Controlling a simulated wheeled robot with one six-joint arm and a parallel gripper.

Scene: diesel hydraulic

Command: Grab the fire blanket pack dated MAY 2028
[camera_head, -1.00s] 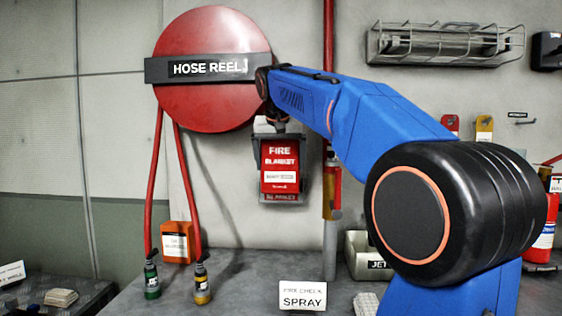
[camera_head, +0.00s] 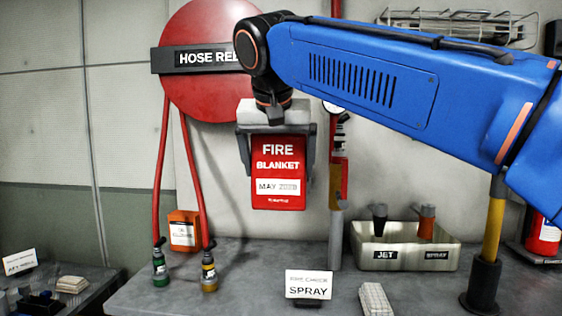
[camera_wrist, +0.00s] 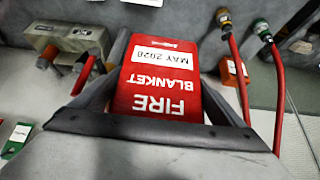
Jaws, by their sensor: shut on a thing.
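The red fire blanket pack (camera_head: 278,168) reads FIRE BLANKET, with a white label MAY 2028. It hangs upright below my gripper (camera_head: 276,150) in the head view, in front of the wall and above the bench. My gripper is shut on the pack, with a grey finger at each side. The wrist view shows the pack (camera_wrist: 158,82) upside down between the fingers, its label readable. The pack's top edge is hidden by the gripper.
A red hose reel (camera_head: 205,90) is on the wall behind, its hoses hanging left. A tray marked JET and SPRAY (camera_head: 405,254) stands right on the bench (camera_head: 235,285). A SPRAY card (camera_head: 308,284) stands in front. A red vertical pipe (camera_head: 337,170) is close right of the pack.

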